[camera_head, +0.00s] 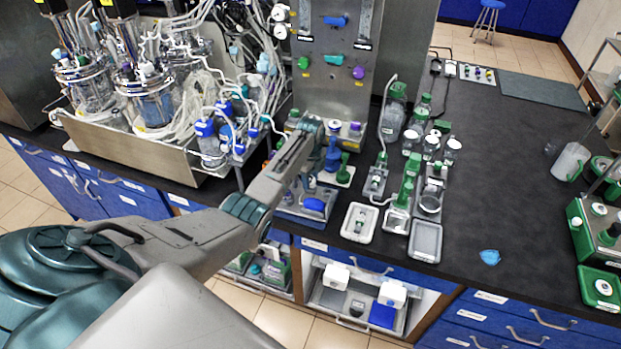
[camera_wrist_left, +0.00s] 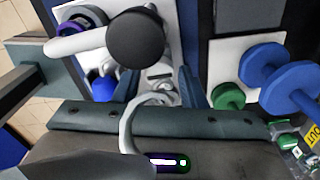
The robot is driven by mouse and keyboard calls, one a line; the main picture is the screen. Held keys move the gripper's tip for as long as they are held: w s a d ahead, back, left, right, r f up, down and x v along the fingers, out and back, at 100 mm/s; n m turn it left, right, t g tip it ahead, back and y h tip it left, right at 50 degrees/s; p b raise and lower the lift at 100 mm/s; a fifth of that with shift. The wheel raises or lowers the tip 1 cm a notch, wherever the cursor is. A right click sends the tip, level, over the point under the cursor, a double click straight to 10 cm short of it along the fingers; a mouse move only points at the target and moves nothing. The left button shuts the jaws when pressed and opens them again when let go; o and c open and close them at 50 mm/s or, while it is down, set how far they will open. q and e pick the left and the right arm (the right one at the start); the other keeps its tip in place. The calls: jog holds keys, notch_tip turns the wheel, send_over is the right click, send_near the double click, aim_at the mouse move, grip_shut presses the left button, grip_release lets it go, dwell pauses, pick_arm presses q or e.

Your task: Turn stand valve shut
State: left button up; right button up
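My left arm reaches in from the left in the head view, and its gripper (camera_head: 306,178) points down over the small stands at the bench's front edge. In the left wrist view the two dark fingers of this gripper (camera_wrist_left: 160,88) are apart, with no object clearly held between them. A black round knob (camera_wrist_left: 135,38) on a white pipe (camera_wrist_left: 78,42) lies just beyond the fingertips. I cannot tell for sure whether this is the stand valve. A curved white tube (camera_wrist_left: 133,118) crosses in front of the gripper. The arm hides part of the stands in the head view. My right gripper is not in view.
Blue dumbbell-shaped handles (camera_wrist_left: 285,78) and a green knob (camera_wrist_left: 228,97) stand right of the fingers. A grey metal panel (camera_head: 335,85) rises behind. Glass vessels with tubing (camera_head: 150,100) crowd the left. The dark bench top (camera_head: 490,180) is mostly clear on the right.

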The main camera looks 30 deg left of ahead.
aim_at(311, 181)
pick_arm(q)
notch_tip(311, 181, up, 11)
jog(key=b, duration=0.3)
jog(key=shift+f, duration=0.2)
dwell(0.5)
